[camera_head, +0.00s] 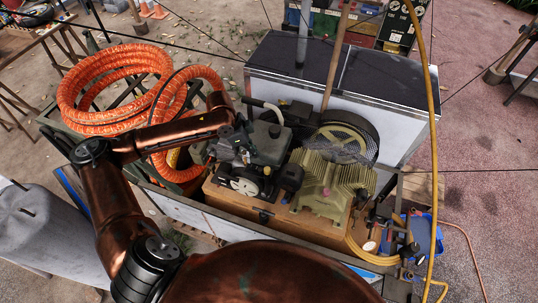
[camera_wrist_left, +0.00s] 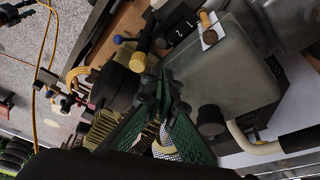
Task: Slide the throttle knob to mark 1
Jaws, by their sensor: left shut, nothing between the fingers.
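The compressor engine (camera_head: 268,142) stands on the cart in the head view. My left gripper (camera_head: 240,145) is over its left side, small and dark there. In the left wrist view my left gripper (camera_wrist_left: 162,88) is shut and empty, its green fingers meeting at the tips. Just beyond the tips is a brass-yellow knob (camera_wrist_left: 138,62). A black plate (camera_wrist_left: 180,30) with white marks 1 and 2 lies above it, and a second yellow knob (camera_wrist_left: 207,20) stands beside a white label. I cannot tell which knob is the throttle. Contact is not clear.
A ribbed compressor block (camera_head: 325,185) and a dark wheel (camera_head: 350,135) sit to the right of the engine. Orange hose coils (camera_head: 105,80) lie at the left. A grey tank (camera_wrist_left: 225,70) fills the wrist view's right. A yellow hose (camera_head: 434,150) hangs at the right.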

